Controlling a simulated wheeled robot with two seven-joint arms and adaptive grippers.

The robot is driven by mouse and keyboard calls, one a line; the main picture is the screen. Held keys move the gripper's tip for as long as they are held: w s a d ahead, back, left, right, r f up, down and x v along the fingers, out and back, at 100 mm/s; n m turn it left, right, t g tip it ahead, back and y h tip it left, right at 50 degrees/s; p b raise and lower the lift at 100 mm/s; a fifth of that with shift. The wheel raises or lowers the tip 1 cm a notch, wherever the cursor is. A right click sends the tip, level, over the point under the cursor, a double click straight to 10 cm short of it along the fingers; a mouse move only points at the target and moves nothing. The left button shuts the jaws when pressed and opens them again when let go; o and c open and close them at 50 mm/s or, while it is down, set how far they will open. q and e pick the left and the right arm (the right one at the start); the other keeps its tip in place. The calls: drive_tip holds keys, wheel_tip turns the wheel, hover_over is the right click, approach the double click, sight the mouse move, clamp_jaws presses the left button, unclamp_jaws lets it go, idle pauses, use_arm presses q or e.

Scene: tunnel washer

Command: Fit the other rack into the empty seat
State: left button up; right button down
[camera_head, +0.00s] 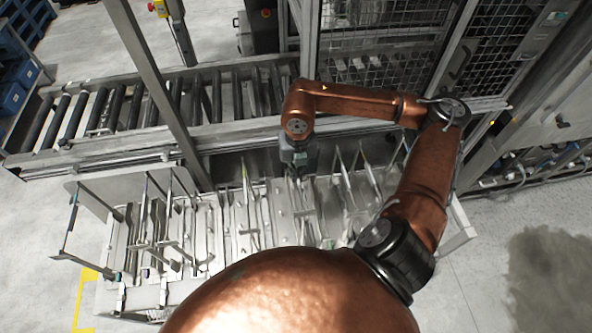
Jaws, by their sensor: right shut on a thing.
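A metal rack (141,246) with thin upright rods sits at the left of the metal bench. Another set of thin rods, seemingly the other rack (346,180), stands at the right, partly behind my right arm. My right gripper (294,177) points down over the back middle of the bench, beside these rods. It is shut on a thin metal part that seems to belong to the right rack; the contact is small and hard to see. The seat (240,220) between the racks shows bare slats and fittings. My left gripper is out of view.
A roller conveyor (150,105) runs behind the bench. A grey post (150,80) slants up in front of it. A mesh guard (375,40) stands behind my right arm. Blue crates (15,85) are at far left. The floor at right is clear.

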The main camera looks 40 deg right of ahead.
drive_tip(key=shift+f, duration=0.6)
drive_tip(key=shift+a+r+b, duration=0.1)
drive_tip(key=shift+b, duration=0.3)
drive_tip(key=shift+f+b, duration=1.05)
